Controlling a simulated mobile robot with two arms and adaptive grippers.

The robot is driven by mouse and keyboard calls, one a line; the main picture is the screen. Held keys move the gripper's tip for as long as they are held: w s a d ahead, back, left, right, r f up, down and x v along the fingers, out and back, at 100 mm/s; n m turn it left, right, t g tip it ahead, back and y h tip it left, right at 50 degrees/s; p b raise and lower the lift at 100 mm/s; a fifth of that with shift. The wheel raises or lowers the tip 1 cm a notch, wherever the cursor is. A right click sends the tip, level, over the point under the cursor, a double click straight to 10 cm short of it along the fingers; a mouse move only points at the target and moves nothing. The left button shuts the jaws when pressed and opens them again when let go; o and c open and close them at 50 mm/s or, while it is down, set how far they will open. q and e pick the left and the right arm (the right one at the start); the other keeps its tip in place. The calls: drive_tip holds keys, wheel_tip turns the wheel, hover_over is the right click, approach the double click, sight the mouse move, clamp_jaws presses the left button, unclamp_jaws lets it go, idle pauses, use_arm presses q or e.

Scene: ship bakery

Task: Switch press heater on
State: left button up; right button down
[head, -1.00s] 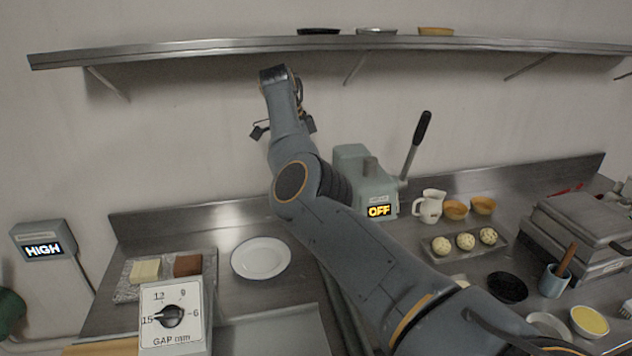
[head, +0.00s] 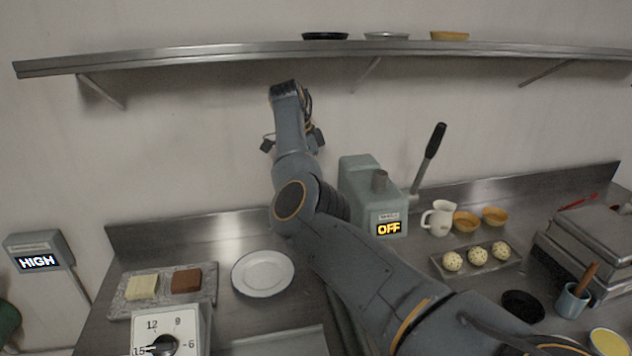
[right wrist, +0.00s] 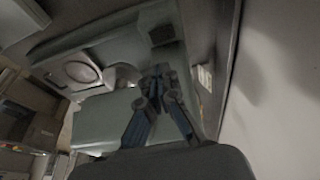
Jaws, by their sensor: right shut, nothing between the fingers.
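The grey-green press (head: 357,190) stands at the back of the steel counter, with a black-handled lever (head: 430,155) tilted up on its right. Its small display (head: 388,229) reads OFF in yellow. My right arm crosses in front of the press. My right gripper (head: 292,142) is raised against the back wall, left of and above the press, and its fingertips are mostly hidden behind the arm. In the right wrist view the right gripper (right wrist: 158,74) is shut and empty, in front of a grey-green body. I cannot tell contact there. My left gripper is out of view.
A gap dial (head: 163,345) is at front left, and a wall box (head: 38,262) reads HIGH. A white plate (head: 262,273), a jug (head: 439,218) and a tray of dough balls (head: 505,262) lie on the counter. A shelf (head: 250,54) runs above.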

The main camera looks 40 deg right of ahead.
drive_tip(key=p+x, duration=0.1)
drive_tip(key=x, duration=0.5)
drive_tip(key=p+x, duration=0.1)
drive_tip(key=x, duration=0.2)
drive_tip(key=shift+a+f+p, duration=0.2)
drive_tip(key=shift+a+p, duration=0.15)
drive_tip(key=shift+f, duration=0.55)
drive_tip(key=shift+f+t+p, duration=0.2)
drive_tip(key=shift+t+p, duration=0.1)
drive_tip(key=shift+s+a, duration=0.1)
drive_tip(key=shift+a, duration=0.05)
drive_tip(key=shift+w+d+b, duration=0.25)
drive_tip(key=shift+w+b, duration=0.1)
drive_tip(key=shift+b, duration=0.05)
drive_tip(key=shift+w+d+r+b, duration=0.2)
drive_tip(key=shift+w+b, duration=0.2)
drive_tip(key=shift+b, duration=0.05)
